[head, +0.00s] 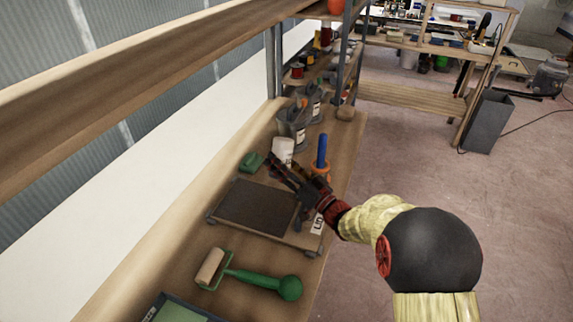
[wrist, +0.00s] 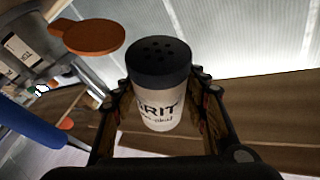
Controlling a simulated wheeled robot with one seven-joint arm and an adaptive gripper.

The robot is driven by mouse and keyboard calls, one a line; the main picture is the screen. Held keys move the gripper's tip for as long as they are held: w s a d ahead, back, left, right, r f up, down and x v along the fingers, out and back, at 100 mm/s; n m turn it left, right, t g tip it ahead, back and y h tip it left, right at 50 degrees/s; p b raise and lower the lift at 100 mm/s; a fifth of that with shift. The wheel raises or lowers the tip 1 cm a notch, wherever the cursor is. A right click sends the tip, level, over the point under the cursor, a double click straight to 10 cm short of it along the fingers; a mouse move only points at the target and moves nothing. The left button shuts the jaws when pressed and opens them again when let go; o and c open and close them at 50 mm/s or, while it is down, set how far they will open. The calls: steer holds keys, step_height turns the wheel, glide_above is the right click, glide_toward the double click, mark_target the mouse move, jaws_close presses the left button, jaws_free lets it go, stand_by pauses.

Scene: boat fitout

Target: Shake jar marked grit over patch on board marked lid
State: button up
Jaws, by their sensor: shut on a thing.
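The jar marked GRIT (wrist: 160,100) is white with a black perforated cap and stands between my gripper's fingers in the wrist view. My gripper (head: 284,172) is shut on its body. In the head view a white cylinder, apparently the jar (head: 283,149), shows just beyond the fingertips; its cap cannot be made out there. The board (head: 290,238) lies on the bench below and nearer than the fingertips. It bears a dark brown rectangular patch (head: 252,207) and a white label (head: 317,224), partly readable as LID. My gripper hides part of the board's far right side.
A green-handled roller (head: 255,279) lies in front of the board, with a green tray (head: 178,310) nearer still. A green block (head: 251,162), a blue-handled tool (head: 321,152) and metal cans (head: 292,128) stand behind. A shelf rail (head: 150,75) runs overhead.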

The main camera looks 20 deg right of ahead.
steer(key=shift+w+a+r, duration=0.45)
steer(key=shift+w+a, duration=0.25)
steer(key=w+a+f, duration=0.1)
steer(key=w+a, duration=0.8)
steer(key=a, duration=0.1)
steer(key=shift+f, duration=0.25)
stand_by(0.7)
steer(key=shift+r, duration=0.1)
